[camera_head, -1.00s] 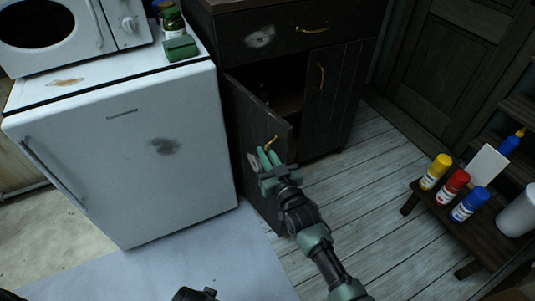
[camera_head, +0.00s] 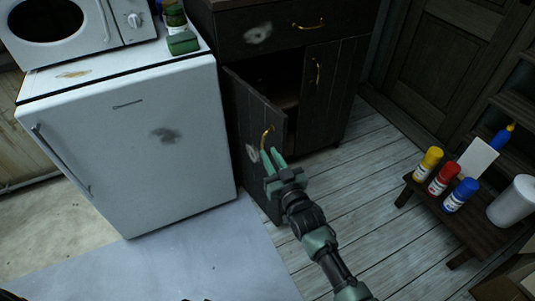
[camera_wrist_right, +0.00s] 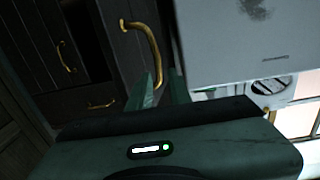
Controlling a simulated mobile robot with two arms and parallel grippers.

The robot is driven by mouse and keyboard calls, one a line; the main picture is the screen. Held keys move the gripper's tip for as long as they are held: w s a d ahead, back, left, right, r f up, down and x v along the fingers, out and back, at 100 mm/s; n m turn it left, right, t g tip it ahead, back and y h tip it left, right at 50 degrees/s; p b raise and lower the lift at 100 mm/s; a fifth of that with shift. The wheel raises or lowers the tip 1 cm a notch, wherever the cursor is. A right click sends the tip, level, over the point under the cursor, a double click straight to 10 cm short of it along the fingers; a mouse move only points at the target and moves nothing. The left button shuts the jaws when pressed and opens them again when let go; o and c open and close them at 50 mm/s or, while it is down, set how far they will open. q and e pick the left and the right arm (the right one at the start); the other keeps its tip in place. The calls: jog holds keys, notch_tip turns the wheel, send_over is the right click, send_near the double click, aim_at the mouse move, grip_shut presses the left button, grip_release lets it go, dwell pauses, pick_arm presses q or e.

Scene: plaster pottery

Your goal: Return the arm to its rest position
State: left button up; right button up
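My right gripper (camera_head: 269,151) is in front of the dark cabinet's left door (camera_head: 257,117), which stands ajar. My right arm reaches in from the bottom of the head view. My left gripper is out of view.
A white fridge (camera_head: 130,140) with a microwave (camera_head: 70,25) on it stands at the left. At the right, a low dark bench (camera_head: 455,225) holds yellow, red and blue bottles (camera_head: 444,180) and a white canister (camera_head: 513,203). The plank floor (camera_head: 350,190) between is clear.

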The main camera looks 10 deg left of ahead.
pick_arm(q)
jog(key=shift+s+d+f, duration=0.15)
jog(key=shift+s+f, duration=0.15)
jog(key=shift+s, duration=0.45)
pick_arm(e)
jog(key=shift+s+d, duration=0.3)
jog(key=shift+s, duration=0.15)
